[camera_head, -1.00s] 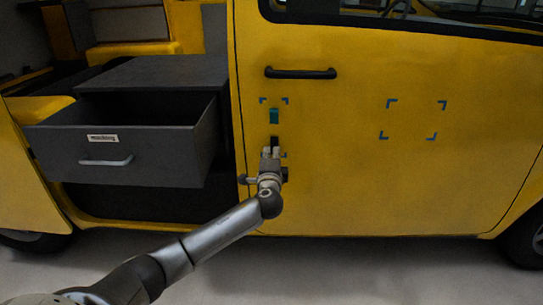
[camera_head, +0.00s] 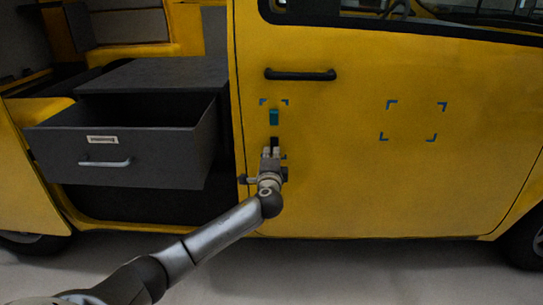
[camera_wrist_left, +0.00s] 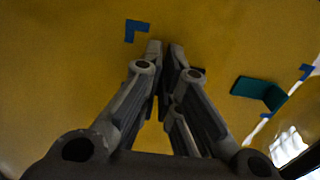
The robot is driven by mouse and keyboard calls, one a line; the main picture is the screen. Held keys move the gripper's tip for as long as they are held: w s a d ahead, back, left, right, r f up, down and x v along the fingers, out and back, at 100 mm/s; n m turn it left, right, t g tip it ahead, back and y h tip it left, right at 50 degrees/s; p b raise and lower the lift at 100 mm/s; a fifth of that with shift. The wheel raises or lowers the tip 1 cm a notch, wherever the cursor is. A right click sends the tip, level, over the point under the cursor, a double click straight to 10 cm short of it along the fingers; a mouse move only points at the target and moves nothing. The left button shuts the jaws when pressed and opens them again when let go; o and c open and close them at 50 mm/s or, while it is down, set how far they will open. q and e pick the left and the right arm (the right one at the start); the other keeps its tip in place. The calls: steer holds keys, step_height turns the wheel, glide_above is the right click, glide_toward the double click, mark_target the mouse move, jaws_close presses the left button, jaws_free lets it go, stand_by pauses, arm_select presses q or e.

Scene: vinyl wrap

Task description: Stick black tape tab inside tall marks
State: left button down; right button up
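The black tape tab (camera_head: 274,141) is at the tips of my left gripper (camera_head: 271,152), against or very near the yellow door. The gripper's fingers are close together; the wrist view (camera_wrist_left: 166,46) also shows them nearly touching, and they hide most of the tab there. The tall marks are blue corners: upper left (camera_head: 263,102), upper right (camera_head: 285,102) and one lower right (camera_head: 284,156). The lower left corner is hidden by my gripper. The black tab is between the upper and lower corners. My right gripper is not in view.
A teal tab (camera_head: 274,117) sticks to the door just above the black one; it also shows in the wrist view (camera_wrist_left: 259,91). Wide blue marks (camera_head: 391,102) frame bare door at right. A black handle (camera_head: 300,73) is above. An open grey drawer (camera_head: 115,158) juts out at left.

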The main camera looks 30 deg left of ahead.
arm_select(q)
steer(key=shift+a, duration=0.1)
stand_by(1.2)
steer(key=c, duration=1.6)
jaws_free()
steer(key=shift+w, duration=0.1)
steer(key=shift+o, duration=0.2)
steer(key=v, duration=1.2)
